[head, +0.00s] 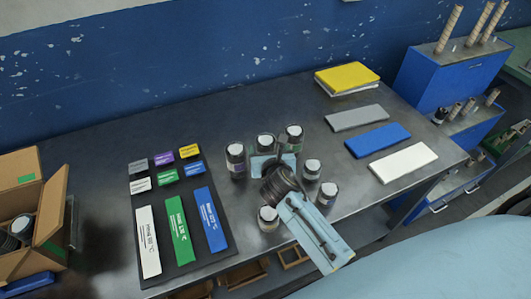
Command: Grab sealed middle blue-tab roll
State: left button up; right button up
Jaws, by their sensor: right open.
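Several dark cylinders with pale tops stand upright on the grey table (110,120), and I take these to be the rolls. At the back of the group are a left one (235,161) with a purple label, a middle one (265,141) and a right one (293,137) with a green label. Others stand nearer: one at the right (312,169), one below it (327,194) and one in front (268,218). My right gripper (270,160) is open among them, close in front of the back middle one. It partly hides that one, and no blue tab is readable. My left gripper is out of view.
A dark mat (187,252) with coloured labelled blocks lies left. A cardboard box (48,225) stands at the left edge. Grey (356,117), blue (377,140) and white (403,162) slabs and a yellow-topped stack (347,77) lie right. Blue cabinets (440,82) stand beyond.

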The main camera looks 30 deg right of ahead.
aim_at(266, 140)
jog(key=shift+b+x, duration=0.6)
jog(key=shift+x, duration=2.15)
jog(key=shift+a+r, duration=0.1)
jog(key=shift+r, duration=0.05)
jog(key=c, duration=1.7)
